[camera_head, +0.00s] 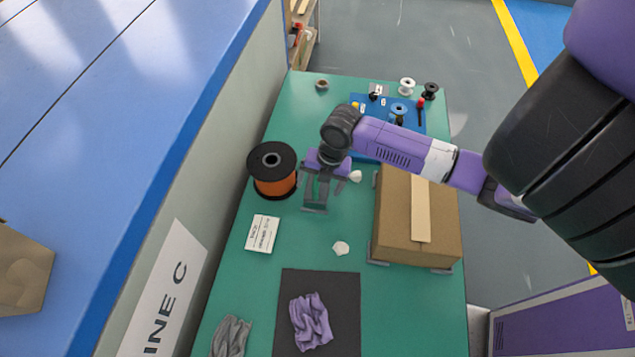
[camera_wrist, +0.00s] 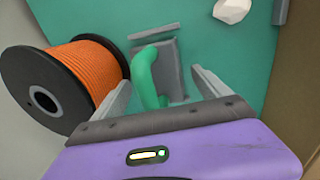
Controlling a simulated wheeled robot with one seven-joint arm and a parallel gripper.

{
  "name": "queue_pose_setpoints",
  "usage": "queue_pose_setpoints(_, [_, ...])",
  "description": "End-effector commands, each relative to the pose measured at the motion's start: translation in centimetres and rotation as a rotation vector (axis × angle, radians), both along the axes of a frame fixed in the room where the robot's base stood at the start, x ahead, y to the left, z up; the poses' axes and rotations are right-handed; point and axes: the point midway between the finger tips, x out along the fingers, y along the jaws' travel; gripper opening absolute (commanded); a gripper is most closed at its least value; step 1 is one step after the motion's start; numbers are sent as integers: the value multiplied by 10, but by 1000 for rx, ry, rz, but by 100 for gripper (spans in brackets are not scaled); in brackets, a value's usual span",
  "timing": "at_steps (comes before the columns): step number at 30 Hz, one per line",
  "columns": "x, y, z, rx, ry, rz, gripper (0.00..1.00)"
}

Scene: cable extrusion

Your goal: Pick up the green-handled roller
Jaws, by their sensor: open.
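The green-handled roller shows in the wrist view, with its curved green handle (camera_wrist: 147,76) beside a grey block-like part. A separate-looking grey strip lies at its far end. My gripper (camera_wrist: 161,82) is open, with one finger on each side of the handle and grey part. I cannot tell whether the fingers touch it. In the head view my gripper (camera_head: 320,188) reaches down over the green table (camera_head: 300,115), right of the orange spool. There the roller is mostly hidden by the gripper, and its handle blends with the table.
The orange cable spool (camera_head: 274,172) stands close at the left; it also fills the left of the wrist view (camera_wrist: 85,80). A cardboard box (camera_head: 395,215) is at the right.

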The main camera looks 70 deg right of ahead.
Motion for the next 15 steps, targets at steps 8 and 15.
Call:
queue_pose_setpoints(8, [0, 0, -1, 0, 0, 0, 79])
queue_pose_setpoints(15, [0, 0, -1, 0, -1, 0, 32])
